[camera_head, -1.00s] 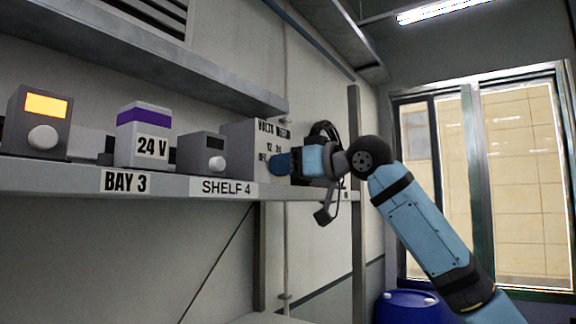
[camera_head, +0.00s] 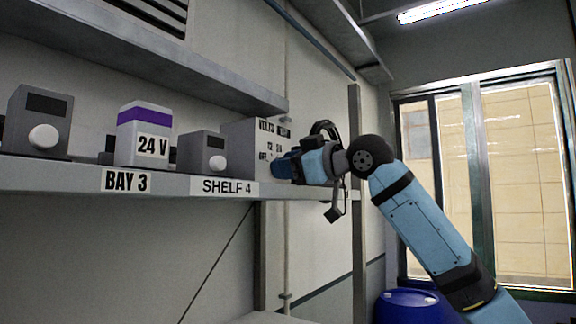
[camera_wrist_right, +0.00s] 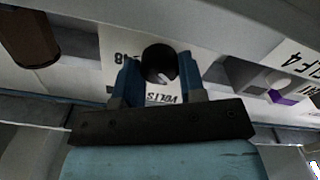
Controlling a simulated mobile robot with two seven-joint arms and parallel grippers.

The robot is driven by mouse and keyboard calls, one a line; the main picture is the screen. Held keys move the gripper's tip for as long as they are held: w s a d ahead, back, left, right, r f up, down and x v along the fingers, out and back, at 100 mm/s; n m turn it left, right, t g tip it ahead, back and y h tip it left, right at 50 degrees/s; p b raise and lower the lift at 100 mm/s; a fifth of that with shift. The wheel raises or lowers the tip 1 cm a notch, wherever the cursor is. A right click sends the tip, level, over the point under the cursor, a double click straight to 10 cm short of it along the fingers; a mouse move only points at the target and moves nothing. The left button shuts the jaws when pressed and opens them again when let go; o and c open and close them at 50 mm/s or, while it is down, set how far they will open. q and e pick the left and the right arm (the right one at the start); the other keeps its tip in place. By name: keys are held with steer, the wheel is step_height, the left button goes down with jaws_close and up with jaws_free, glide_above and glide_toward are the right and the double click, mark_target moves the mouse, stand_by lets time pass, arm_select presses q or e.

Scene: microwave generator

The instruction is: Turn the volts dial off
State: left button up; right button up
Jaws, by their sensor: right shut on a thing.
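The volts box (camera_head: 240,140) is a grey box on the shelf, with VOLTS and number marks printed on its right-hand face. My right gripper (camera_head: 276,168) is at that face and hides the dial in the head view. In the right wrist view, the dark round volts dial (camera_wrist_right: 160,60) with a pale mark sits between the blue fingers of my right gripper (camera_wrist_right: 159,78). The gripper is shut on the dial. The VOLTS label shows just below the dial there, upside down. My left gripper is not in view.
The shelf edge (camera_head: 60,174) carries BAY 3 and SHELF 4 labels. On it stand a grey box with a white knob and dark display (camera_head: 40,125), a 24 V box (camera_head: 143,140) and a small grey box (camera_head: 202,152). An upper shelf (camera_head: 200,75) overhangs them.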

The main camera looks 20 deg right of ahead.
steer(key=shift+n, duration=1.1)
steer(key=o, duration=0.9)
steer(key=shift+f, duration=0.1)
